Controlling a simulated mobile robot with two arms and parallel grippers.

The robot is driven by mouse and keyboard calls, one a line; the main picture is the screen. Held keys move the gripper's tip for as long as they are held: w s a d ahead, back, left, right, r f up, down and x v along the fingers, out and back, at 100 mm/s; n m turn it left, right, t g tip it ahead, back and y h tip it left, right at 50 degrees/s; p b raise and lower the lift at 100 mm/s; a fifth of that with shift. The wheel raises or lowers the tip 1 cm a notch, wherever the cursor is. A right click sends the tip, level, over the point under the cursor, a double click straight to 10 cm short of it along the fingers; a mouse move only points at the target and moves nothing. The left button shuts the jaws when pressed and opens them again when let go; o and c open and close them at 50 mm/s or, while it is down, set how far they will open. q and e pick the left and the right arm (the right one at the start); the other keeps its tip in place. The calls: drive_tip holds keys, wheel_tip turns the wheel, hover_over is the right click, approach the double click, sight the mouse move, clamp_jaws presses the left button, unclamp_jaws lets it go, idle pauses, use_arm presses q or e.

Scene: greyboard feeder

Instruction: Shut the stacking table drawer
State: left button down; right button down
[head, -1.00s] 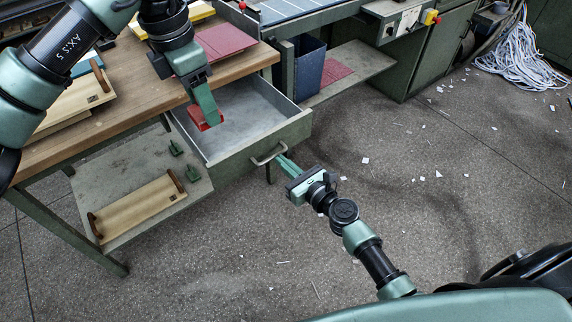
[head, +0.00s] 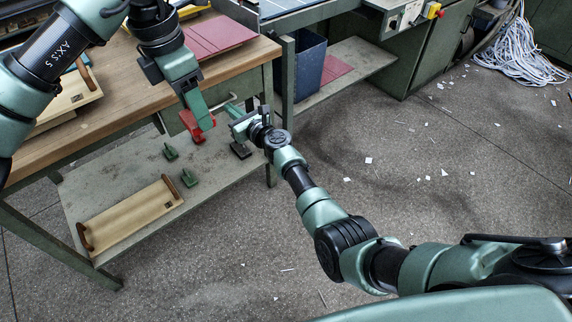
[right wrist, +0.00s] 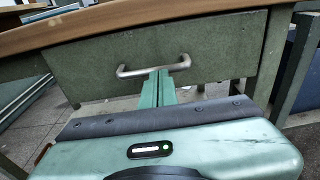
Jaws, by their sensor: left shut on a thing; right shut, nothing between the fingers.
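The stacking table drawer shows its green front (right wrist: 215,68) with a metal bar handle (right wrist: 127,71) in the right wrist view. The front (head: 256,87) sits under the tabletop edge in the head view, and no drawer interior shows; I cannot tell if a small gap is left. My right gripper (head: 231,108) is shut and empty, its green fingertips (right wrist: 158,73) at the handle, touching or very close. My left gripper (head: 198,125) is shut on a small red thing (head: 194,130), hanging in front of the drawer beyond the tabletop edge.
The wooden tabletop (head: 110,123) carries red boards (head: 220,36). The lower shelf (head: 122,172) holds a wooden board with handles (head: 130,213) and small green pieces (head: 170,152). A blue bin (head: 308,62) stands right of the table. The floor in front is clear apart from paper scraps.

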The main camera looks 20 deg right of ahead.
use_arm(q)
drive_tip(key=shift+w+f, duration=0.2)
drive_tip(key=shift+w, duration=0.1)
drive_tip(key=shift+s+r, duration=0.1)
drive_tip(key=shift+s, duration=0.05)
use_arm(e)
drive_tip(key=shift+w+a+r, duration=0.1)
drive_tip(key=shift+w+r, duration=0.15)
drive_tip(key=shift+w, duration=0.2)
drive_tip(key=shift+w+a+r, duration=0.1)
drive_tip(key=shift+w+r, duration=0.1)
drive_tip(key=shift+w, duration=0.2)
